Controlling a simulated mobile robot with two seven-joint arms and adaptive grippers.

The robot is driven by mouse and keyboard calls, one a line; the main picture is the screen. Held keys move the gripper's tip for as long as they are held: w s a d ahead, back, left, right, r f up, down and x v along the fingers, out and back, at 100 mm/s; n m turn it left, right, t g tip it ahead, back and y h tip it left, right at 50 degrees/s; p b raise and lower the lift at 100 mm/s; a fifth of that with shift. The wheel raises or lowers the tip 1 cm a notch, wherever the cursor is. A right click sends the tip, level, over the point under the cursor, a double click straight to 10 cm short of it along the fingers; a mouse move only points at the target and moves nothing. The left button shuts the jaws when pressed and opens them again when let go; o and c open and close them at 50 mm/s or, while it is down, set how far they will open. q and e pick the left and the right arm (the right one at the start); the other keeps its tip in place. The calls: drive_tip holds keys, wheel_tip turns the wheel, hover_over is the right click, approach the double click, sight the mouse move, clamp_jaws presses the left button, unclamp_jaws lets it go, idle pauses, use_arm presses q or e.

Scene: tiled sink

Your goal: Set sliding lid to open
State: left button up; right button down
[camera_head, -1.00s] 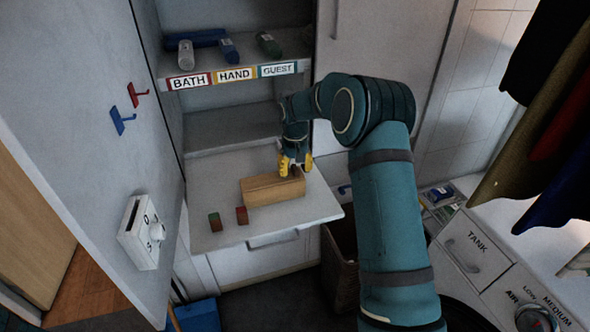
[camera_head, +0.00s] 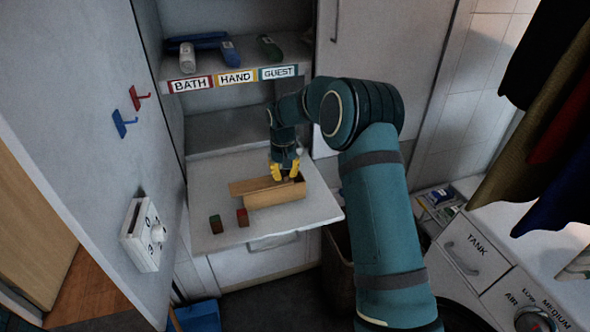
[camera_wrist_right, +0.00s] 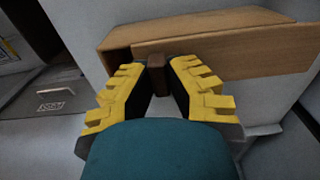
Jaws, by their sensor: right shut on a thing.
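A long wooden box (camera_head: 276,198) lies on the pull-out white shelf. Its wooden sliding lid (camera_head: 246,186) is shifted left and juts out past the box's left end. A dark gap shows at the box's right end. My right gripper (camera_head: 286,174) is over the box from above, its yellow fingers closed on the lid's handle. In the right wrist view, my right gripper (camera_wrist_right: 160,72) has a small dark brown handle (camera_wrist_right: 156,75) between its fingertips, against the wooden box (camera_wrist_right: 230,42). The inside of the box is mostly hidden. My left gripper is not in view.
A shelf labelled BATH, HAND, GUEST (camera_head: 235,77) is behind. The cabinet door (camera_head: 85,130) stands at left. The shelf's front is clear.

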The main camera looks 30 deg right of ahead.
sight(258, 184)
drive_tip(key=a, duration=0.2)
drive_tip(key=w+a, duration=0.1)
drive_tip(key=a, duration=0.2)
drive_tip(key=a+p, duration=0.1)
drive_tip(key=a, duration=0.1)
drive_tip(key=shift+w+a+f, duration=0.15)
drive_tip(key=shift+w+a, duration=0.25)
drive_tip(key=c, duration=0.9)
unclamp_jaws()
drive_tip(key=shift+c, duration=0.2)
wheel_tip(258, 184, up, 12)
